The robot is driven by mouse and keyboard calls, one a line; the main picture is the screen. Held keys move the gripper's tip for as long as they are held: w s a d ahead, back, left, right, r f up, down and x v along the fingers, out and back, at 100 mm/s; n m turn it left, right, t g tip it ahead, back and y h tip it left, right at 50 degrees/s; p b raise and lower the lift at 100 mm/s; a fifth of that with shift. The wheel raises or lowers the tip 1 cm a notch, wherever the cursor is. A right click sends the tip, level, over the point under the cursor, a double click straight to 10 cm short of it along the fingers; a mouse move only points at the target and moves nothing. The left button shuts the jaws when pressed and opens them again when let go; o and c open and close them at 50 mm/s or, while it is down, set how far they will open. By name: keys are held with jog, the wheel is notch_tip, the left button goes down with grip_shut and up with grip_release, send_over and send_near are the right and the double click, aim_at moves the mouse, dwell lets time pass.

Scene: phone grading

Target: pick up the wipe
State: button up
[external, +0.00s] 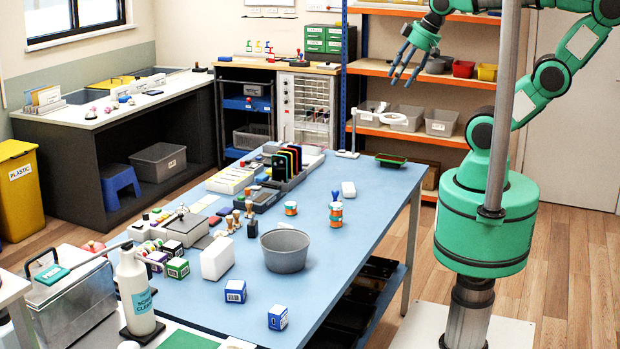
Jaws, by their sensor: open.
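I cannot tell for sure which thing is the wipe. A small white rounded piece (348,189) lies flat on the blue table, toward its far right side. A larger white block (217,257) stands on the table left of the grey bowl (286,250). A pale flat piece (237,343) is cut off by the bottom edge of the picture. My gripper (402,70) is open and empty, high in the air at the upper right, its fingers pointing down and to the left. It is well apart from everything on the table.
The blue table (330,255) has free room at its right half. Orange-labelled jars (336,215), blue boxes (278,317) and stamps (251,228) stand on it. A white spray bottle (136,290) is at the front left. Shelves (430,77) with bins are behind my gripper.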

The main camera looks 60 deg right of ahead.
dwell(0.3)
jog(key=m+g+p, duration=0.2)
jog(key=g, duration=0.4)
send_over(286, 224)
notch_tip(286, 224, down, 34)
jog(key=shift+d, duration=0.1)
jog(key=shift+f+b, duration=0.7)
jog(key=shift+f, duration=3.5)
